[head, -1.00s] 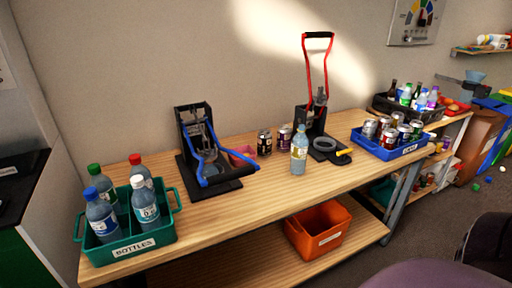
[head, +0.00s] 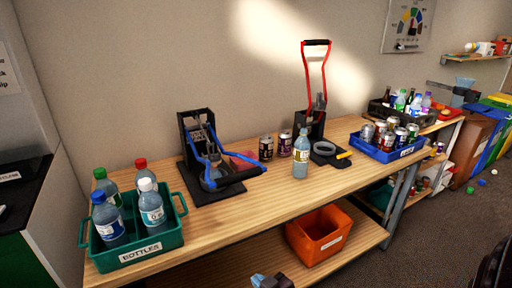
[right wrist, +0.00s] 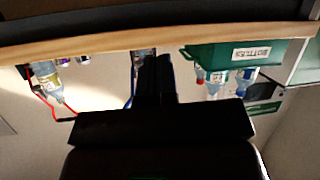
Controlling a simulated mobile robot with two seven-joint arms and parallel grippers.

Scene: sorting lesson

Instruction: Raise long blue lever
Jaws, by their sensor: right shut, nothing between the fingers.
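The long blue lever (head: 226,181) belongs to a black can crusher (head: 196,128) at the left middle of the wooden table. In the head view it is lowered, its crossbar close above the black base. In the right wrist view, which is upside down, thin blue parts of the lever (right wrist: 132,90) show beside the fingers. My right gripper (head: 271,281) shows at the bottom edge of the head view, low in front of the table and apart from the lever. Its fingers (right wrist: 156,75) are together and empty in the wrist view. My left gripper is not in view.
A second crusher has a raised red lever (head: 325,75). A clear bottle (head: 300,160) and two cans stand between the crushers. A green bottle crate (head: 172,240) is at left, a blue can crate (head: 385,152) at right. An orange bin (head: 318,238) sits on the lower shelf.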

